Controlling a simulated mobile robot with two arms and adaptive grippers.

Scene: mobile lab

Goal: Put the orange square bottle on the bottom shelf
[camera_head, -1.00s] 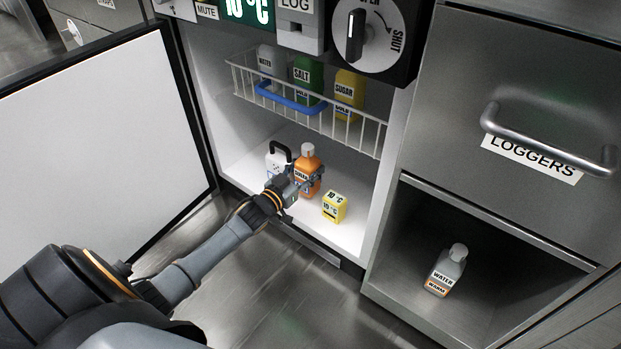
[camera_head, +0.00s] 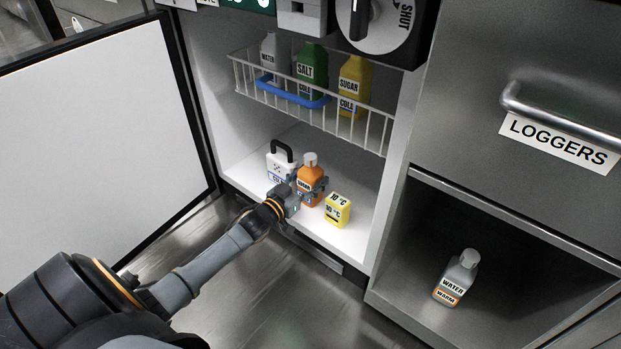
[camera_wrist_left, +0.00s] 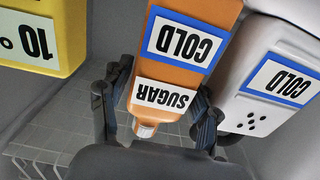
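The orange square bottle (camera_head: 309,180) stands upright inside the white cabinet, at or very near the bottom shelf (camera_head: 345,236); the arm hides part of its base. In the left wrist view the bottle (camera_wrist_left: 178,62) appears upside down, with COLD and SUGAR labels. My left gripper (camera_head: 308,190) reaches in from the front, its fingers on both sides of the bottle. In the wrist view the fingers (camera_wrist_left: 163,108) appear closed against its sides. My right gripper is not in view.
A white COLD jug (camera_head: 281,166) stands close left of the bottle, a yellow 10 °C box (camera_head: 338,210) to its right. Above hangs a wire basket (camera_head: 340,128) with several bottles. The open door (camera_head: 100,110) stands left. A WATER bottle (camera_head: 457,278) sits in the right compartment.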

